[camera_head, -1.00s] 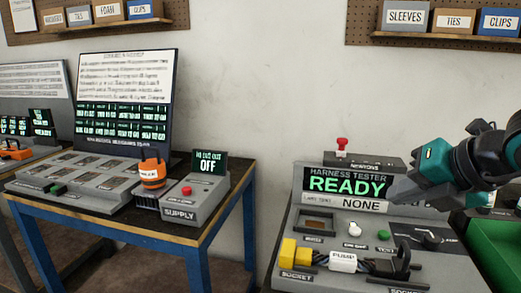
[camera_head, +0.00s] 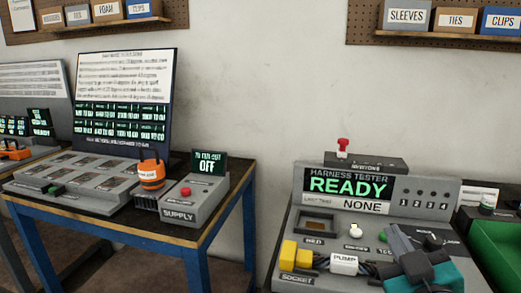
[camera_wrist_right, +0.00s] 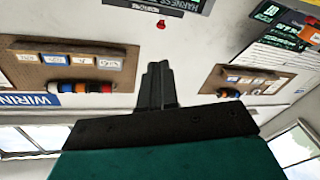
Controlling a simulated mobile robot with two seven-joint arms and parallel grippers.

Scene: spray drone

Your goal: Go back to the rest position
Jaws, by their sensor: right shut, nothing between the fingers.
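My right gripper (camera_head: 397,240) is at the lower right of the head view, in front of the harness tester (camera_head: 345,206), hiding part of its front right. It is shut and empty. In the right wrist view its fingers (camera_wrist_right: 158,86) are together, with the wall behind. The tester's screen (camera_head: 347,186) reads READY and the strip below reads NONE. A white PUMP connector (camera_head: 344,264) and yellow plugs (camera_head: 296,256) sit at the tester's front. My left gripper is in neither view.
A grey SUPPLY box (camera_head: 185,205) with a screen reading OFF stands on the blue-legged table (camera_head: 110,230) at left. An orange-and-black item (camera_head: 151,172) is beside it. A green bin (camera_head: 497,250) is at far right. A gap separates the two work surfaces.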

